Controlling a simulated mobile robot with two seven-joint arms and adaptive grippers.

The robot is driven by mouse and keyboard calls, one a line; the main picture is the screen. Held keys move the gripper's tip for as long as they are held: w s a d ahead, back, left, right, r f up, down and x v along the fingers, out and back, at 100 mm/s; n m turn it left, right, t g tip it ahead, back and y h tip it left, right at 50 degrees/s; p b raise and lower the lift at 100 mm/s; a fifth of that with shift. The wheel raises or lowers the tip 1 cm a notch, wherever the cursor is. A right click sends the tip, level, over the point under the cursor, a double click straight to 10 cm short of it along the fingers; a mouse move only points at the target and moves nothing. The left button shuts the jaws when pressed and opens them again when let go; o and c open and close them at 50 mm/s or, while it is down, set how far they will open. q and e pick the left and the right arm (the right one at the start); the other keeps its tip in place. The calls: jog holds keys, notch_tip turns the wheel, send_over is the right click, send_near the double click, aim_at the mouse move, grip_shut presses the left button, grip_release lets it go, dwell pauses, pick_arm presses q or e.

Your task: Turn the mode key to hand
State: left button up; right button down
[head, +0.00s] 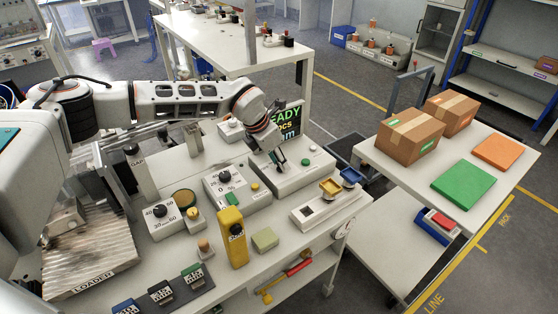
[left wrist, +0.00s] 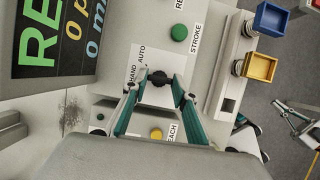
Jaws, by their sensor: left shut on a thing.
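The mode key (left wrist: 158,78) is a small dark knob on the pale control box (head: 316,174). The labels HAND and AUTO (left wrist: 138,63) stand beside it in the left wrist view. My left gripper (left wrist: 160,82) has its teal fingers closed on the key, one on each side. In the head view my left gripper (head: 279,160) reaches down onto the box and hides the key. Which label the key points at I cannot tell. Teal jaw-like parts, seemingly my right gripper (left wrist: 298,118), show small at the right of the left wrist view.
A green button (left wrist: 179,33) marked STROKE sits near the key. The READY display (head: 287,122) stands behind the box. A holder with yellow and blue trays (head: 330,187) is to the right. A dial box (head: 226,180) and a yellow handheld unit (head: 232,240) stand nearer.

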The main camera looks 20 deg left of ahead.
dwell(0.5)
pick_arm(q)
jog(key=o, duration=1.1)
jog(key=v, duration=1.2)
